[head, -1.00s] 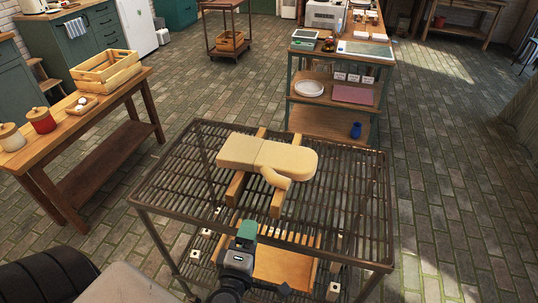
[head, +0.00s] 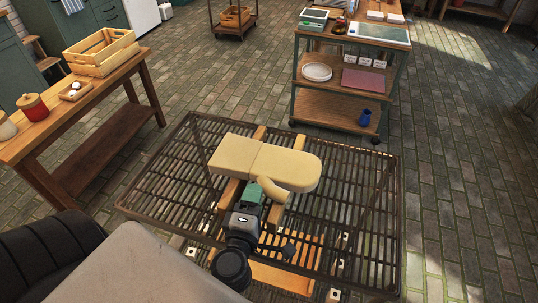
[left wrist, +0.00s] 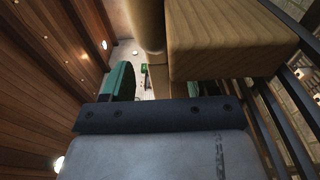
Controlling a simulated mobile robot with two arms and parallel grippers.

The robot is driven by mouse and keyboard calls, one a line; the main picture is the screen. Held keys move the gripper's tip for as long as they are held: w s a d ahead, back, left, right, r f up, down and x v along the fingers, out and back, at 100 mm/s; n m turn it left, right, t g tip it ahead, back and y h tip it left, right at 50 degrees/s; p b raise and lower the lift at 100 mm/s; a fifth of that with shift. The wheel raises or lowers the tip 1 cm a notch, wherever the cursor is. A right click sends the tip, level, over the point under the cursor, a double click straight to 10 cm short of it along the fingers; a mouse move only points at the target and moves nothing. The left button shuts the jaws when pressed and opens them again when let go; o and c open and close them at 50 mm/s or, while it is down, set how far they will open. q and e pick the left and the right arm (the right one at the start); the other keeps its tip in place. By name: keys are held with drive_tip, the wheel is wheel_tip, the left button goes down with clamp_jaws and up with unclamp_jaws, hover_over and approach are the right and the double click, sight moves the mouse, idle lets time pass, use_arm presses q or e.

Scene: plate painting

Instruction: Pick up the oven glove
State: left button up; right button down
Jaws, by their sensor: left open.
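The cream oven glove (head: 245,158) lies flat across two wooden rails (head: 228,192) on the dark slatted rack table (head: 345,200), its thumb pointing toward me. My left gripper (head: 252,190), with green fingers, is open just on the near side of the glove, left of its thumb. My right gripper is not in view.
A wooden side table (head: 70,115) with a slatted crate (head: 100,50) and red jar (head: 32,106) stands at the left. A shelf cart (head: 345,85) with a plate and blue vase stands behind the rack table. Brick floor is open at the right.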

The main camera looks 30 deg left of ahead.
sight(259, 180)
use_arm(q)
drive_tip(key=shift+w+a+r, duration=0.2)
drive_tip(key=shift+w+r, duration=0.05)
drive_tip(key=shift+w, duration=0.4)
drive_tip(key=shift+p+x, duration=0.35)
drive_tip(key=shift+x, duration=0.45)
drive_tip(key=shift+w+a, duration=0.1)
drive_tip(key=shift+w, duration=0.15)
drive_tip(key=p+x, duration=0.1)
drive_tip(key=x, duration=0.3)
drive_tip(key=shift+w+a, duration=0.1)
drive_tip(key=shift+w, duration=0.1)
drive_tip(key=shift+w+a, duration=0.1)
drive_tip(key=shift+w, duration=0.25)
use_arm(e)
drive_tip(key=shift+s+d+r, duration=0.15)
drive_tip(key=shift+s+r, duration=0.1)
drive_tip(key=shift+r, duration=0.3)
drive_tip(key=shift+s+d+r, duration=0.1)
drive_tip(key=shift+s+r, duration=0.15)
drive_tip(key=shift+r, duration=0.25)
use_arm(q)
drive_tip(key=shift+s, duration=0.1)
drive_tip(key=shift+c, duration=0.4)
drive_tip(key=c, duration=1)
